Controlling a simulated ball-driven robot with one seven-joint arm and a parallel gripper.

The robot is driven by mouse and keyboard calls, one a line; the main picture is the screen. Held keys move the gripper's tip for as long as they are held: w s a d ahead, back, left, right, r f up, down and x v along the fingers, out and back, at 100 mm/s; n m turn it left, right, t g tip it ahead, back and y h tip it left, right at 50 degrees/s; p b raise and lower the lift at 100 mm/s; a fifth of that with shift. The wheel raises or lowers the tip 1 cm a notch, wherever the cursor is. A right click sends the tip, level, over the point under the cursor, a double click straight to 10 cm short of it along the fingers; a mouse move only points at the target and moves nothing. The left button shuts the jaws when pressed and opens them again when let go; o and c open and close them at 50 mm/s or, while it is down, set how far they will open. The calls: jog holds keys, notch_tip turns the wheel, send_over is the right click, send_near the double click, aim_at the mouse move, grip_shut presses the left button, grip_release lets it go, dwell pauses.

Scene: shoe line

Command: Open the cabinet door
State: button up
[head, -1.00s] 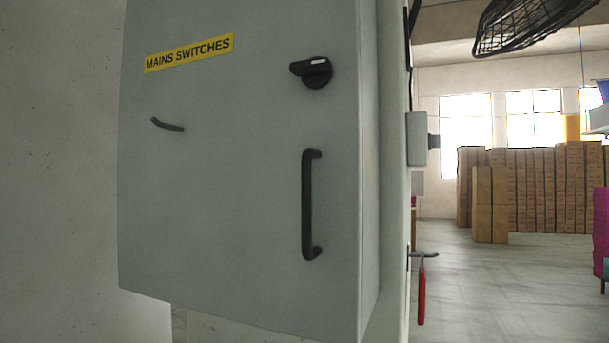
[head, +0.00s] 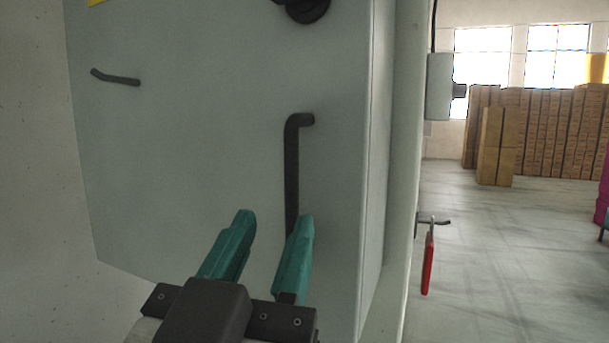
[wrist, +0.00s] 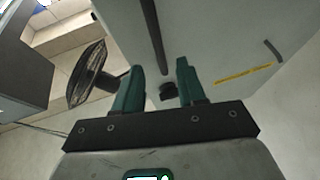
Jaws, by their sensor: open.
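The grey cabinet door (head: 200,130) fills the left and middle of the head view and looks closed. Its black vertical bar handle (head: 292,165) is on the right part of the door; its lower end is hidden behind my gripper. A black rotary knob (head: 306,8) is cut by the top edge. My gripper (head: 275,220), with teal fingers, is open and empty in front of the door, low by the handle. In the wrist view the handle (wrist: 152,35) runs up from between the fingertips (wrist: 158,65); I cannot tell if anything touches.
A small black hook (head: 115,78) sticks out of the door at upper left. Right of the cabinet, a grey box (head: 438,87) and a red item (head: 427,262) on a hook are on the wall edge. Open floor and stacked cartons (head: 545,130) lie beyond.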

aim_at(290, 190)
jog(key=p+x, duration=0.2)
jog(key=x, duration=0.5)
jog(key=shift+w, duration=0.35)
grip_shut()
